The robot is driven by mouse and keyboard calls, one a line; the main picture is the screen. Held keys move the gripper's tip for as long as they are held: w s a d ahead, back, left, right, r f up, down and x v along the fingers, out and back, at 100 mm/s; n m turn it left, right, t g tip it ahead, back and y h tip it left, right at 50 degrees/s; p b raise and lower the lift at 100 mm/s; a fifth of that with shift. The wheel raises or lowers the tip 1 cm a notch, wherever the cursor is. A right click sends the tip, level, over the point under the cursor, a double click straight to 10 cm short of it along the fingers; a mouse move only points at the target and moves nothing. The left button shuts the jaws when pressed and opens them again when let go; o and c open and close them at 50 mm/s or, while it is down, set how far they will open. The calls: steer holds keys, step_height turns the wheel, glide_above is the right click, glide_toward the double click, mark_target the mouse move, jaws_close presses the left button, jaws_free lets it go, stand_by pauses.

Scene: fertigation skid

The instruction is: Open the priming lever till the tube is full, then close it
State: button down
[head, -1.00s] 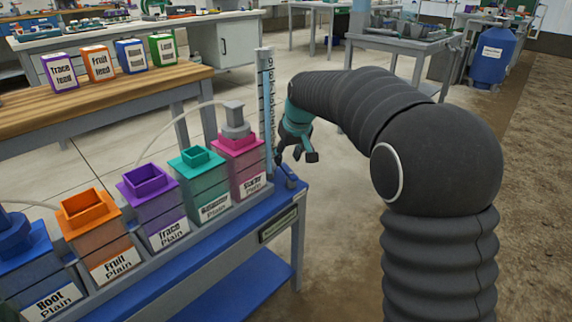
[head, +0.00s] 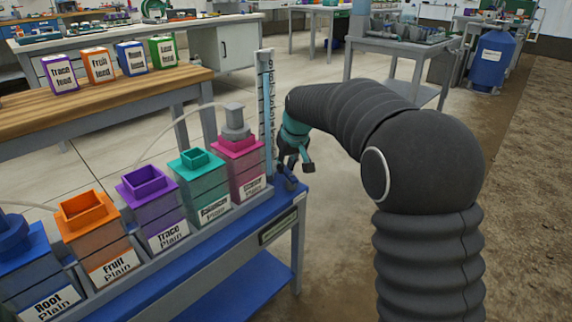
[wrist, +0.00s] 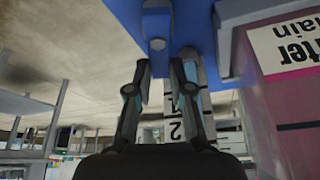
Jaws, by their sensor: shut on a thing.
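The priming lever (head: 290,182) is a small blue-grey handle at the right end of the blue bench, beside the foot of the tube. My gripper (head: 287,168) reaches down to it and is shut on it. In the wrist view, my gripper (wrist: 163,72) has a finger on either side, with the lever (wrist: 157,22) at their tips. The tall clear tube (head: 265,105) with dark scale marks stands upright behind my gripper. The fingers hide part of the lever.
A pink-topped tank (head: 240,165) stands close left of the tube, with teal (head: 198,185), purple (head: 150,205), orange (head: 92,235) and blue (head: 22,255) ones further left. The blue bench (head: 225,235) ends beneath my gripper. The floor right of it is clear.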

mark_target(295, 178)
steer(key=shift+s+a+n+g+y+p, duration=0.15)
steer(key=shift+n+g+y, duration=0.05)
steer(key=shift+n, duration=0.55)
steer(key=shift+s+a+n+g+y+p, duration=0.1)
steer(key=shift+n+g+y+p, duration=0.1)
steer(key=shift+n, duration=0.5)
steer(key=shift+s+a+n+g+y+p, duration=0.1)
steer(key=shift+s+a+n+g+y, duration=0.1)
steer(key=shift+n, duration=0.55)
steer(key=c, duration=1)
jaws_free()
steer(key=shift+c, duration=0.2)
steer(key=v, duration=1.2)
